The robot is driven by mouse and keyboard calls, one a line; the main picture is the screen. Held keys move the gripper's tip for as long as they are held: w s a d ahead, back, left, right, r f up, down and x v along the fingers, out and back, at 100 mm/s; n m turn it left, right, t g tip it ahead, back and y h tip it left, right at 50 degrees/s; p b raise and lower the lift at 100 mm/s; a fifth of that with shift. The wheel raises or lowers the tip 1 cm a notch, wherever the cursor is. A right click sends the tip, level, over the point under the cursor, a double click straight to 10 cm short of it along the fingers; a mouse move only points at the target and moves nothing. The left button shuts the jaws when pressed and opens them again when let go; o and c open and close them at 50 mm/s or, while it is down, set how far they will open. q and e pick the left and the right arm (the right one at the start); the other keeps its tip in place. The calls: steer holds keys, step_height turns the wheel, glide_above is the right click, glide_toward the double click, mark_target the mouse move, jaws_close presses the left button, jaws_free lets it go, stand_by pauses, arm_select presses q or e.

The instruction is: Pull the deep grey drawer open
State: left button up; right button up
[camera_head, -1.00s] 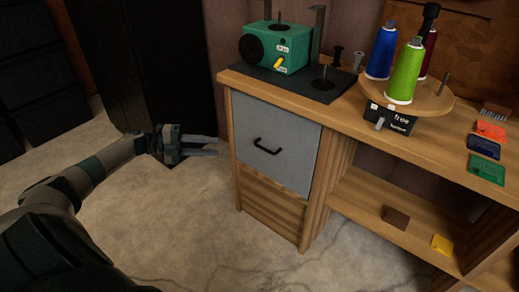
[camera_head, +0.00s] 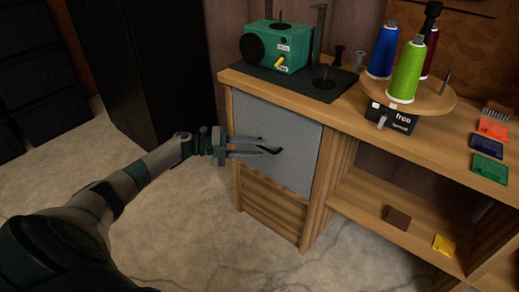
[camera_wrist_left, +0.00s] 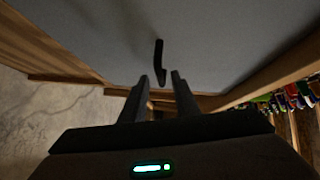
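The deep grey drawer (camera_head: 299,132) is a flat grey front in the left end of the wooden bench, and it looks closed. Its black bar handle (camera_head: 277,151) is partly hidden by my left gripper (camera_head: 262,147) in the head view. The left gripper's two fingers are apart at the handle. In the left wrist view, the handle (camera_wrist_left: 158,62) lines up with the gap between the open fingers (camera_wrist_left: 158,82). I cannot tell whether they touch it. My right gripper is not in view.
The wooden bench top (camera_head: 345,110) holds a green machine (camera_head: 277,47) on a dark mat and a round stand (camera_head: 440,97) with thread spools. Coloured cases lie at the right. A lower shelf (camera_head: 365,205) holds small items. Concrete floor (camera_head: 190,235) is clear before the drawer.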

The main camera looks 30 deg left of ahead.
arm_select(q)
steer(key=shift+x, duration=0.85)
jaws_close()
steer(key=shift+s, duration=0.1)
